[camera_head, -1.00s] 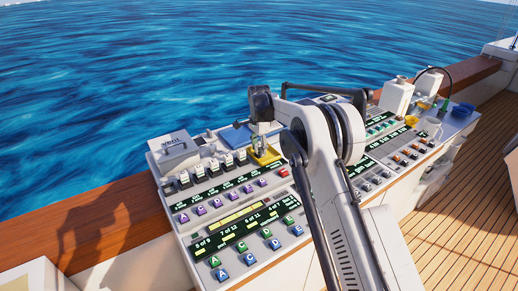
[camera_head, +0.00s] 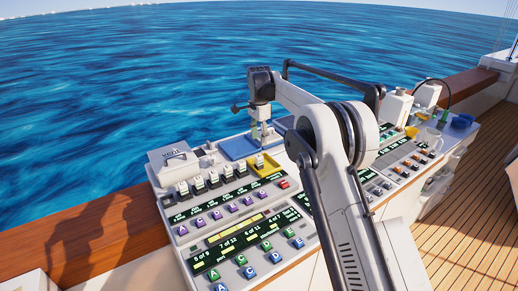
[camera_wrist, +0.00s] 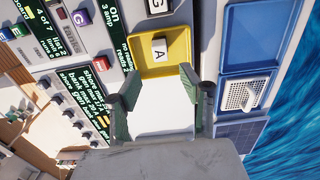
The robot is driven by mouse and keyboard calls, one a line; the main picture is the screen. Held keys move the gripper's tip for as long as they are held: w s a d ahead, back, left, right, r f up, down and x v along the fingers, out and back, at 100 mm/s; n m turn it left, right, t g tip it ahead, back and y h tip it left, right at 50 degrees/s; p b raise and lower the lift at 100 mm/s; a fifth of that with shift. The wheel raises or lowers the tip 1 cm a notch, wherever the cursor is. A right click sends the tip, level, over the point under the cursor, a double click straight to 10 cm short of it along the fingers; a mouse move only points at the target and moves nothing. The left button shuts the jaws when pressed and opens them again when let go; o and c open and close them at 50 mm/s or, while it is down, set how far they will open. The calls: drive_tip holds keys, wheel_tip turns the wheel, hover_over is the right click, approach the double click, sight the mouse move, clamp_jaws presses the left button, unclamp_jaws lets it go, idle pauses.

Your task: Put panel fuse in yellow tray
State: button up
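The yellow tray (camera_head: 277,168) sits on the console's far side, beside the blue tray. The yellow tray also shows in the wrist view (camera_wrist: 178,68). My gripper (camera_wrist: 162,104) is open, with its two dark green fingers spread apart and nothing between them. The fingers are apart from the fuse. In the head view my gripper (camera_head: 262,138) hangs above and behind the yellow tray.
A blue tray (camera_head: 232,149) lies just behind the yellow tray. A row of black-and-white fuses (camera_head: 212,179) stands to the left, near a white box with a handle (camera_head: 178,160). A red piece (camera_head: 283,184) is close to the yellow tray's front. Lettered buttons fill the console front.

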drive_tip(key=s+d+r+n+t, duration=0.1)
drive_tip(key=s+d+r, duration=0.3)
drive_tip(key=r, duration=0.3)
drive_tip(key=s+d+r+n+t, duration=0.1)
drive_tip(key=s+d+r+n, duration=0.1)
drive_tip(key=s+d+r, duration=0.45)
drive_tip(key=s+d+r+n+t, duration=0.2)
drive_tip(key=s+d+r, duration=0.45)
drive_tip(key=s, duration=0.45)
drive_tip(key=s+d+n+t, duration=0.1)
drive_tip(key=s+d+n, duration=0.35)
drive_tip(key=s, duration=1.15)
drive_tip(key=s+d+f+t, duration=0.1)
drive_tip(key=s+d+f, duration=0.1)
drive_tip(key=s+f, duration=0.3)
drive_tip(key=s+d+f+n+t, duration=0.1)
drive_tip(key=s+f, duration=0.3)
drive_tip(key=s, duration=0.5)
drive_tip(key=shift+s+d+f, duration=0.15)
drive_tip(key=shift+d+f, duration=0.2)
drive_tip(key=shift+d, duration=0.45)
drive_tip(key=shift+f, duration=0.15)
wheel_tip(320, 180, down, 6)
drive_tip(key=b, duration=0.6)
